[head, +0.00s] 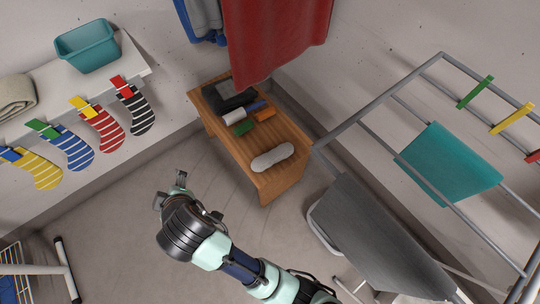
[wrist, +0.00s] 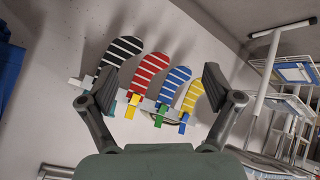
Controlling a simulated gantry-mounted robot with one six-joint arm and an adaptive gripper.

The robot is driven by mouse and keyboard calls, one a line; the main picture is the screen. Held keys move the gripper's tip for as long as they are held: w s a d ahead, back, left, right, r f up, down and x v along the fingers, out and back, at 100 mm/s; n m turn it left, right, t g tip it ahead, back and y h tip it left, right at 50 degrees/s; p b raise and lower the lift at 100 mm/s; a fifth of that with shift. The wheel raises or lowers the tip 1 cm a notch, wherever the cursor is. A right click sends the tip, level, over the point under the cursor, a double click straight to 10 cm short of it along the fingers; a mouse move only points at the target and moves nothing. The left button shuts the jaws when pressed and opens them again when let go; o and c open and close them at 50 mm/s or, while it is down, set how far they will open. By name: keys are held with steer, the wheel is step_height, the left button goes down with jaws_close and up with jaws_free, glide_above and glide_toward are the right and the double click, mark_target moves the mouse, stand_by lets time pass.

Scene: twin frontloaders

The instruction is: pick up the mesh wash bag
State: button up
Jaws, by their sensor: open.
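A pale, rounded, elongated thing (head: 272,158) lies on the front end of the wooden bench in the head view. It may be the mesh wash bag, but its weave is too small to make out. My gripper (head: 178,190) is open and empty above the floor, left of the bench and apart from it. In the wrist view my open gripper (wrist: 150,95) faces the wall with the hanging socks; the pale thing is not in that view.
The wooden bench (head: 284,182) also holds dark items and small coloured pieces. Striped socks (head: 103,129) hang from the shelf at left. A red cloth (head: 275,38) hangs behind the bench. A drying rack (head: 370,112) and grey board (head: 370,235) stand right. Floor around my gripper is clear.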

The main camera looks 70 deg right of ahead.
steer(key=w+d+f+n+g+h+b, duration=0.1)
steer(key=d+f+g+h+b, duration=0.15)
steer(key=d+f, duration=0.5)
steer(key=n+g+h+b, duration=0.1)
steer(key=n+g+b, duration=0.3)
steer(key=n+g, duration=0.55)
glide_toward(268, 156)
steer(key=shift+m+g, duration=0.65)
steer(key=shift+g, duration=0.15)
steer(key=d+f, duration=0.1)
steer(key=f, duration=0.1)
steer(key=s+d+f, duration=0.1)
steer(key=d+f, duration=0.1)
steer(key=shift+d, duration=0.15)
steer(key=shift+f, duration=0.3)
steer(key=shift+b+x, duration=0.75)
steer(key=shift+x, duration=0.35)
steer(key=shift+s+d, duration=0.1)
steer(key=shift+s+f, duration=0.1)
steer(key=shift+f, duration=0.15)
steer(key=b+x, duration=0.3)
steer(key=x, duration=0.1)
steer(key=shift+s+f, duration=0.15)
steer(key=shift+f, duration=0.05)
steer(key=shift+s+d, duration=0.15)
steer(key=shift+r, duration=0.15)
steer(key=c, duration=1.3)
